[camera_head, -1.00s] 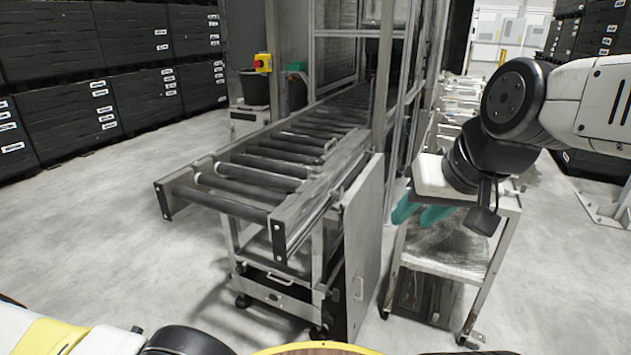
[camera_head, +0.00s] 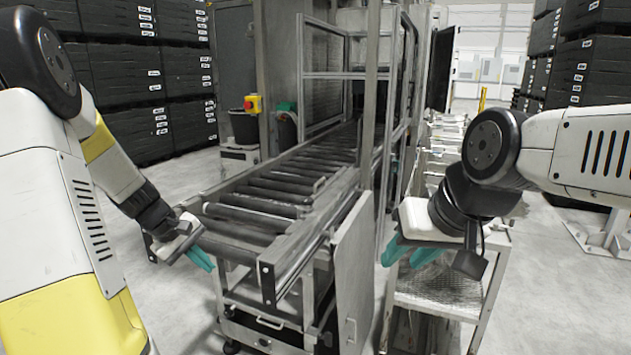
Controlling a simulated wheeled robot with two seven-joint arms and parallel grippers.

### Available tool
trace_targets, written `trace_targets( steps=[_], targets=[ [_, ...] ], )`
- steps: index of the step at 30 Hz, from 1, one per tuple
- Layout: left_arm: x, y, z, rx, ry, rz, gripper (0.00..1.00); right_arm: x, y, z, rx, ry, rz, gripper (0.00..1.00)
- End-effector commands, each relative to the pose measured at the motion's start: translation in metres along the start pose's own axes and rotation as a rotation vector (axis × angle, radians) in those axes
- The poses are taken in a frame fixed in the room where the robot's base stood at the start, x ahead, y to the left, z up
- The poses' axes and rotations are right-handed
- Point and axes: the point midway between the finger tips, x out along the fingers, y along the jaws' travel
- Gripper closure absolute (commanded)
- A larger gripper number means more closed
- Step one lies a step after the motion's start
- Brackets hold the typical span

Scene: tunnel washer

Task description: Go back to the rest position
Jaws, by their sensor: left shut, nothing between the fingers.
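My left gripper (camera_head: 203,260) has teal fingers that are close together with nothing between them. It shows in front of the near left end of the roller conveyor (camera_head: 262,200), pointing down and to the right. I cannot tell whether it touches the conveyor frame. My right gripper (camera_head: 403,262) has its two teal fingers spread apart, and I see nothing between them. It shows in front of the metal cart (camera_head: 435,305) to the right of the conveyor and hides part of its top.
The conveyor leads back into a metal-framed machine (camera_head: 335,75). A yellow box with a red button (camera_head: 252,103) stands left of it. Stacked black crates (camera_head: 165,90) line the left wall and more crates (camera_head: 590,60) stand at the right. Grey floor is open at the right.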

Motion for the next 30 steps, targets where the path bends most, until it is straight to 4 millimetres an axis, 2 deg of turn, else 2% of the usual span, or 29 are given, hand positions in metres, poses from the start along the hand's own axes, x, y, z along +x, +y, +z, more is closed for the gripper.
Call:
trace_targets(
  steps=[1,6,11,15,18,21,30],
  targets=[
    [-0.019,0.016,0.022,0.091,0.018,-0.012,1.0,0.0,0.0,0.0,0.0,0.0,0.0,0.64],
    [-0.07,0.043,0.092,0.367,0.074,-0.052,1.0,0.0,0.0,0.0,0.0,0.0,0.0,0.64],
    [-0.112,0.046,0.155,0.607,0.138,-0.072,1.0,0.0,0.0,0.0,0.0,0.0,0.0,0.64],
    [-0.139,0.036,0.199,0.788,0.197,-0.075,1.0,0.0,0.0,0.0,0.0,0.0,0.0,0.64],
    [-0.151,0.026,0.22,0.884,0.231,-0.073,1.0,0.0,0.0,0.0,0.0,0.0,0.0,0.64],
    [-0.158,0.018,0.232,0.945,0.255,-0.07,1.0,0.0,0.0,0.0,0.0,0.0,0.0,0.64],
    [-0.161,0.012,0.239,0.984,0.27,-0.069,1.0,0.0,0.0,0.0,0.0,0.0,0.0,0.64]
  ],
)
